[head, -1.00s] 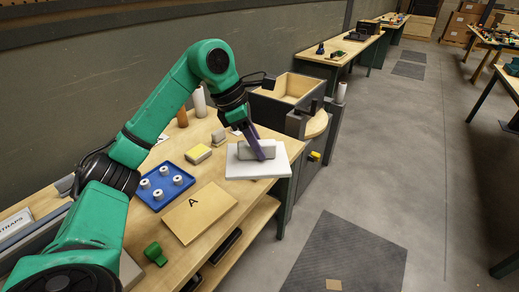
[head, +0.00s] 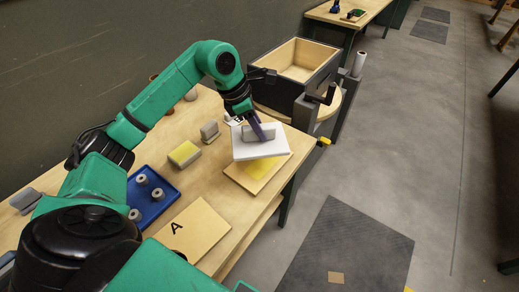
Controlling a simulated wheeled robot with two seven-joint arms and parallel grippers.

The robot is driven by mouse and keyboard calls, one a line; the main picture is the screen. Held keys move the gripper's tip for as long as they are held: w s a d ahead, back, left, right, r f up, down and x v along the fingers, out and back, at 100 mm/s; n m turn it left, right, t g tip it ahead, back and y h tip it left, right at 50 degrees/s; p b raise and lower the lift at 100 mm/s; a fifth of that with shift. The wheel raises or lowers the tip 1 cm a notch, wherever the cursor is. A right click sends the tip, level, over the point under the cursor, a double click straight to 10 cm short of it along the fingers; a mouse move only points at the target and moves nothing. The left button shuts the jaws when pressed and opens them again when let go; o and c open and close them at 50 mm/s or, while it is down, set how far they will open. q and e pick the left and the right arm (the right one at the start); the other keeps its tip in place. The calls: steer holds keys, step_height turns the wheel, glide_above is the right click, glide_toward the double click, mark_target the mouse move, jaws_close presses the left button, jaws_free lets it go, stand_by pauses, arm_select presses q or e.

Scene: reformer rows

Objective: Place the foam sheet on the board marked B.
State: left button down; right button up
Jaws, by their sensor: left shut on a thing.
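The white foam sheet (head: 257,150) is in the head view, with a grey block (head: 273,132) on its top like a grip. My left gripper (head: 262,131) is shut on this block, its purple finger across the near face. The sheet overlaps a wooden board (head: 250,181) with a brighter yellow patch, which shows along the sheet's near side. The sheet looks raised over this board, but I cannot tell the gap. Any letter on this board is hidden. A second wooden board (head: 203,238), marked A, lies nearer on the table. My right gripper is out of view.
A yellow-topped block (head: 184,153) and a small grey block (head: 209,131) stand left of the sheet. A dark open box (head: 278,92) is behind it. The table's right edge is close.

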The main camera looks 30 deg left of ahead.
arm_select(q)
steer(key=f, duration=0.6)
steer(key=f+p, duration=0.1)
steer(key=f, duration=0.2)
steer(key=shift+w, duration=0.25)
steer(key=shift+a+f, duration=0.1)
steer(key=shift+f, duration=0.15)
steer(key=shift+w+f, duration=0.1)
steer(key=shift+f, duration=0.15)
steer(key=c, duration=0.6)
jaws_free()
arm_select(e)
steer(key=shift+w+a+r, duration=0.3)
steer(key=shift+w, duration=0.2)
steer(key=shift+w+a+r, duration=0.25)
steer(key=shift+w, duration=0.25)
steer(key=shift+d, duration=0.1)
